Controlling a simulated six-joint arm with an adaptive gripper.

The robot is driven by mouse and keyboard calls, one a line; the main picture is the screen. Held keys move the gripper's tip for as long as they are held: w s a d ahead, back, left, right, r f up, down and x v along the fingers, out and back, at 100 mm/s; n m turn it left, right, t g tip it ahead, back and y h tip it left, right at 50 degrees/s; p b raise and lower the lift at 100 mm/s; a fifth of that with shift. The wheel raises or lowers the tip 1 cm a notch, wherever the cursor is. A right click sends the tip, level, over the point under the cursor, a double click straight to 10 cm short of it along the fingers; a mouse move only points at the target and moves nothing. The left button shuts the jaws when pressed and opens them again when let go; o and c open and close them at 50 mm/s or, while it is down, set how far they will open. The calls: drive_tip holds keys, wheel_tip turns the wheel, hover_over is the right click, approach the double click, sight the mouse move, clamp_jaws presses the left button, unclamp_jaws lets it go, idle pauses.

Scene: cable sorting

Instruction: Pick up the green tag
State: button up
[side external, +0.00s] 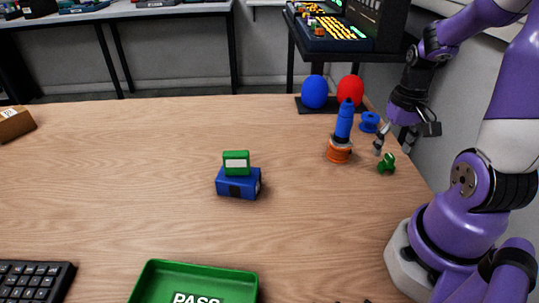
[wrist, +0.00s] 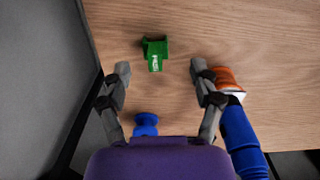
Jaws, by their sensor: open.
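A small green tag (side external: 387,163) lies on the table near its right edge. In the wrist view the green tag (wrist: 155,50) shows a white label with print facing my gripper, just beyond and between the fingertips. My gripper (side external: 393,146) is open and empty above the table, close behind the tag in the side view. In the wrist view its two fingers (wrist: 160,75) are wide apart, with bare wood between them. A second green piece with a white label (side external: 236,162) sits on a blue block (side external: 232,186) near the table's middle.
An orange roll (side external: 339,152) with a blue upright piece (side external: 344,118) stands left of my gripper; in the wrist view the orange roll (wrist: 229,80) is close to the right finger. A blue spool (side external: 369,120) is behind. A green PASS tray (side external: 160,268) is at the front.

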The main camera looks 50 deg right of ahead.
sight(390, 156)
drive_tip(key=f, duration=0.5)
drive_tip(key=shift+d, duration=0.35)
drive_tip(key=c, duration=0.9)
drive_tip(key=shift+r, duration=0.1)
